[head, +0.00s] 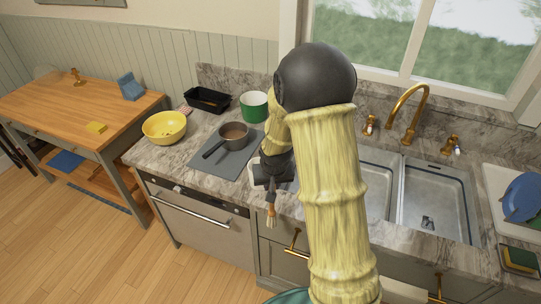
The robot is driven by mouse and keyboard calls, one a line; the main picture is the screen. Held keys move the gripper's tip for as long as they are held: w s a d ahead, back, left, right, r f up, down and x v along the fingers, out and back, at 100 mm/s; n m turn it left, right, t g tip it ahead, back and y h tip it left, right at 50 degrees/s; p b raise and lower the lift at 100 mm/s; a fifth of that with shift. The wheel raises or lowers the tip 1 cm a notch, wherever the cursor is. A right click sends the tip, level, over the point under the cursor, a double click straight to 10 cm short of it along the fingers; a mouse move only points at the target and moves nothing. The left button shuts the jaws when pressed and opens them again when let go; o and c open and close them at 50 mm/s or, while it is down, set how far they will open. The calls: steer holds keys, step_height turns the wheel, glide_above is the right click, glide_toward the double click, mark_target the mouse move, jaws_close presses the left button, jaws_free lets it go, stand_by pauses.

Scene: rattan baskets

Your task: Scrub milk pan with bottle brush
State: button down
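The milk pan (234,131), a small pan with a dark handle pointing to the lower left, sits upright on a dark grey mat (213,165) on the counter. My gripper (270,192) is to the right of and nearer than the pan, by the counter's front edge. A small brush (271,215) with a brownish, bristly end hangs down from it, seemingly the bottle brush held between the fingers. The fingers are small and partly hidden, but they appear closed on it. The brush is apart from the pan. My arm covers part of the counter to the right.
A yellow bowl (164,127) is left of the mat. A black tray (207,100) and a green-and-white pot (254,106) stand behind the pan. A double sink (434,200) with brass taps is right. A wooden table (70,105) stands left.

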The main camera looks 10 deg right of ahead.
mark_target(274, 227)
steer(key=shift+n, duration=0.6)
steer(key=s+f+b, duration=0.1)
steer(key=f, duration=0.5)
steer(key=s+f, duration=0.1)
steer(key=f, duration=0.5)
steer(key=s+f+b, duration=0.1)
steer(key=f, duration=0.6)
steer(key=shift+d+b, duration=0.1)
steer(key=shift+b, duration=0.2)
steer(key=shift+f+b, duration=0.3)
steer(key=shift+b, duration=0.1)
steer(key=shift+f+b, duration=0.35)
